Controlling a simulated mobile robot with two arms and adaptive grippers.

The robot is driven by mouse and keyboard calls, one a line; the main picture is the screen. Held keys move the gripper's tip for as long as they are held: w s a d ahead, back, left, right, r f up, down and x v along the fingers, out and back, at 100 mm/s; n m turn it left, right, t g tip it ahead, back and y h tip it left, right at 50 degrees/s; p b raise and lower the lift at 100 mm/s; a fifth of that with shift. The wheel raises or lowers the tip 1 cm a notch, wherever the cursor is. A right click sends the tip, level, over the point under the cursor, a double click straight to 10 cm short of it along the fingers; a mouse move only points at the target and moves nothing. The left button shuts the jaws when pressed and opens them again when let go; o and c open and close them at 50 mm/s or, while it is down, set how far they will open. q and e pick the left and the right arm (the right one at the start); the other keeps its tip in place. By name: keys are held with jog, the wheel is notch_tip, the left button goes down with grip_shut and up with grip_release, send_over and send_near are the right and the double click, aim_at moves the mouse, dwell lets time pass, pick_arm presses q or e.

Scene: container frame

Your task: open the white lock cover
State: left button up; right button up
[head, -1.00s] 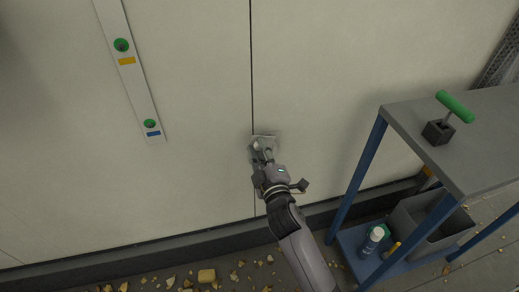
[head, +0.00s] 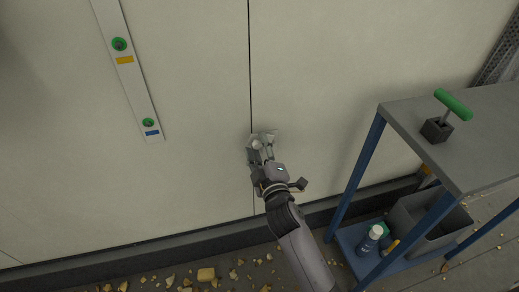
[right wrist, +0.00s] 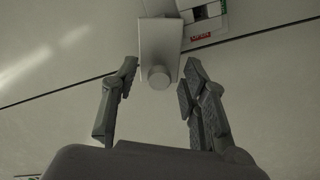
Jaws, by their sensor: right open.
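The white lock cover (head: 264,134) is on the pale wall by the dark vertical seam, partly hidden by my right gripper (head: 261,150). In the right wrist view the cover (right wrist: 160,38) looks like a plain grey plate with a round knob (right wrist: 158,77) at its near end. My right gripper (right wrist: 158,67) is open, with one finger on each side of the knob and visible gaps to both. A lock plate with a red and green label (right wrist: 204,30) shows beside the cover. My left gripper is not in view.
A blue-legged table (head: 408,112) stands at the right, with a green-handled tool (head: 455,105) on top. A grey bin (head: 428,225) and a bottle (head: 370,240) are on its lower shelf. A white strip (head: 138,85) with green round fittings is on the wall at left.

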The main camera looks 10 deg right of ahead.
jog(key=s, duration=1.2)
jog(key=shift+d, duration=0.25)
